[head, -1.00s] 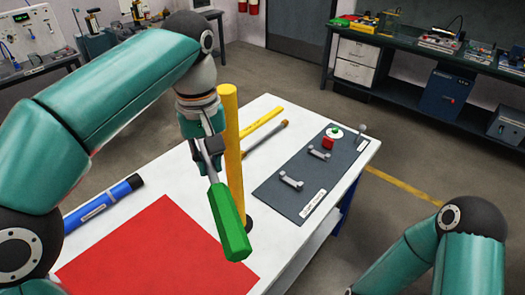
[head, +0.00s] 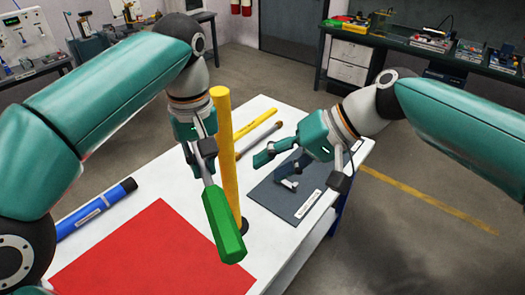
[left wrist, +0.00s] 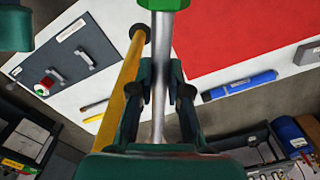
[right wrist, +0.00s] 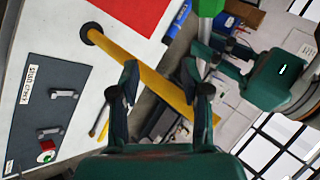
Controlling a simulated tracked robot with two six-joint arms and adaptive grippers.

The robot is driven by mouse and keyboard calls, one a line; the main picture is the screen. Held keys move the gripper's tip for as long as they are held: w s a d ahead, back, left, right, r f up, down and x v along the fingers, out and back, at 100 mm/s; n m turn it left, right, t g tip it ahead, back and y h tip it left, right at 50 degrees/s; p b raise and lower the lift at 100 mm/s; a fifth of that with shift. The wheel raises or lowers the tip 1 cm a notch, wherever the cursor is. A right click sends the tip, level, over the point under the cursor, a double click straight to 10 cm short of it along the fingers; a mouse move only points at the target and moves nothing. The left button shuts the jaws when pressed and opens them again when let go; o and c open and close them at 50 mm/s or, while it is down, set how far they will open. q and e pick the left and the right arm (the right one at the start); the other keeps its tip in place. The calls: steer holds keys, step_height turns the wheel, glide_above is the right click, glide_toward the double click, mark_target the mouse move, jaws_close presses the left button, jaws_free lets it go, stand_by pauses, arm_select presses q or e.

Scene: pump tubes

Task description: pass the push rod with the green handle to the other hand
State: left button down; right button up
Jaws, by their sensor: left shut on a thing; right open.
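The push rod has a bright green handle (head: 224,225) and a grey metal shaft (left wrist: 160,60). My left gripper (head: 203,158) is shut on the shaft just above the handle, which hangs lowest, tilted, over the table in the head view. The handle also shows at the top edge of the right wrist view (right wrist: 210,7). My right gripper (head: 272,168) is open and empty, to the right of the rod and past the yellow post. In the right wrist view its fingers (right wrist: 160,85) are spread, with the post behind the gap. The rod's far end is hidden in the head view.
An upright yellow post (head: 225,150) on a dark round base stands between my two grippers. A red mat (head: 150,250), a blue tube (head: 92,210), a yellow bar (head: 255,125) and a grey board with handles (head: 305,205) lie on the white table.

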steer(key=n, duration=0.1)
glide_toward(212, 181)
steer(key=d, duration=0.2)
steer(key=x, duration=1.2)
steer(key=shift+w+a+r, duration=0.2)
steer(key=shift+a+r, duration=0.1)
steer(key=shift+r, duration=0.05)
jaws_close()
arm_select(q)
steer(key=c, duration=1)
jaws_free()
steer(key=shift+a, duration=0.1)
steer(key=shift+c, duration=0.2)
